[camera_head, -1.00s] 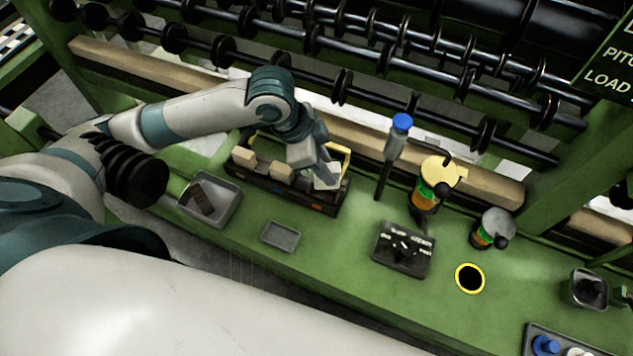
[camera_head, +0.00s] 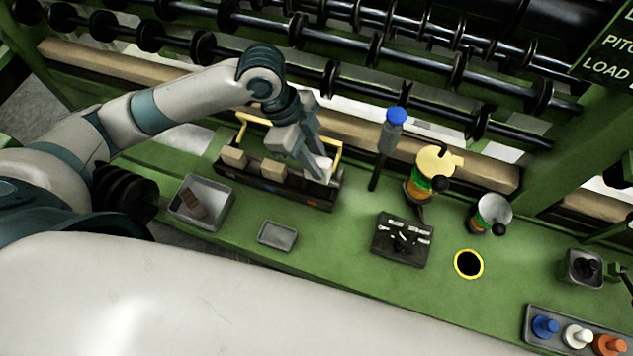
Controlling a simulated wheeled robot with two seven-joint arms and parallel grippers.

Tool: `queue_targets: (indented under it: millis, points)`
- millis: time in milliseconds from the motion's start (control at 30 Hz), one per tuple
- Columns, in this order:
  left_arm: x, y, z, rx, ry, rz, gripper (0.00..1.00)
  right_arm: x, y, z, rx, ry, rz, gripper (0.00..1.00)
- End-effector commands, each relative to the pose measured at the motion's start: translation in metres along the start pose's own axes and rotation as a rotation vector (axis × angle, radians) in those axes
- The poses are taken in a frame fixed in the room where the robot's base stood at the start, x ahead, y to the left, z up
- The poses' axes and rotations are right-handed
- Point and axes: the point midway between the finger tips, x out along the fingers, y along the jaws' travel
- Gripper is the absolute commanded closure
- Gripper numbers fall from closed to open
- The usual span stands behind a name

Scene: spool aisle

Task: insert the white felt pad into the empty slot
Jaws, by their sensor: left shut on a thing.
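The white felt pad (camera_head: 322,169) is at the right end of the dark slotted holder (camera_head: 262,185). My left gripper (camera_head: 318,172) comes down from above and is shut on the pad. The pad's lower edge meets the holder's right part; I cannot tell how deep it sits. Two tan pads, one at the left (camera_head: 234,156) and one in the middle (camera_head: 273,169), stand upright in the holder. The slot under the white pad is hidden by the pad and fingers. My right gripper is not in view.
A grey tray (camera_head: 222,213) with a brown block stands left of the holder, and a small empty tray (camera_head: 277,236) in front. A blue-topped post (camera_head: 388,145) rises close to the right. Rows of rollers (camera_head: 330,75) run behind. The green bench is clear around the small tray.

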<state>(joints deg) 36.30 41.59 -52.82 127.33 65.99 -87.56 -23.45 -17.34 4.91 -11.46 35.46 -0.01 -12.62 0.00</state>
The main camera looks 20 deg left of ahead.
Motion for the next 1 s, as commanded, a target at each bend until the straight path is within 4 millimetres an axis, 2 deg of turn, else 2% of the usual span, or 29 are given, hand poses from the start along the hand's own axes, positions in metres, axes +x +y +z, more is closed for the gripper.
queue_targets:
  millis: [300,733,1000]
  points:
    - [0.040,0.001,0.017,-0.002,0.000,0.001,1.00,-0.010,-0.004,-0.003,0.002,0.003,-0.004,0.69]
    - [0.046,0.000,0.019,-0.001,0.000,0.001,1.00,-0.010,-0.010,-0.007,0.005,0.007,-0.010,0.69]
    - [0.072,0.001,0.030,-0.003,-0.001,0.002,1.00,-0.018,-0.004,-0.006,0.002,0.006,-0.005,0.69]
